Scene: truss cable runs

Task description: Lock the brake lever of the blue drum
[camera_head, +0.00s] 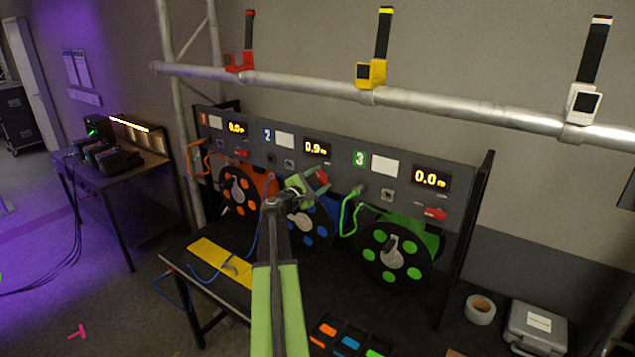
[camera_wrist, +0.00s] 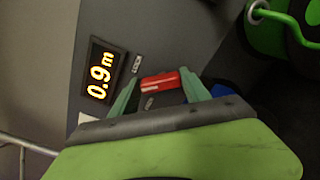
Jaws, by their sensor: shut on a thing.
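The blue drum (camera_head: 322,232) is mounted under panel section 2, partly hidden behind my arm. Its red brake lever (camera_head: 322,177) is on the panel just above it, below the display reading 0.9 m (camera_head: 317,149). My gripper (camera_head: 307,188) is at this lever. In the wrist view the red lever (camera_wrist: 160,82) lies between the two green fingers (camera_wrist: 160,92), and my gripper is shut on it. The display (camera_wrist: 101,73) is to its left. A bit of the blue drum (camera_wrist: 222,90) shows at right. The lever's locked or unlocked position cannot be told.
The orange drum (camera_head: 240,190) stands left and the green drum (camera_head: 393,254) right, each under its own red lever. A blue cable (camera_head: 205,273) runs over a yellow plate (camera_head: 215,260) at the table's front. Tape (camera_head: 481,310) and a grey case (camera_head: 536,328) are at right.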

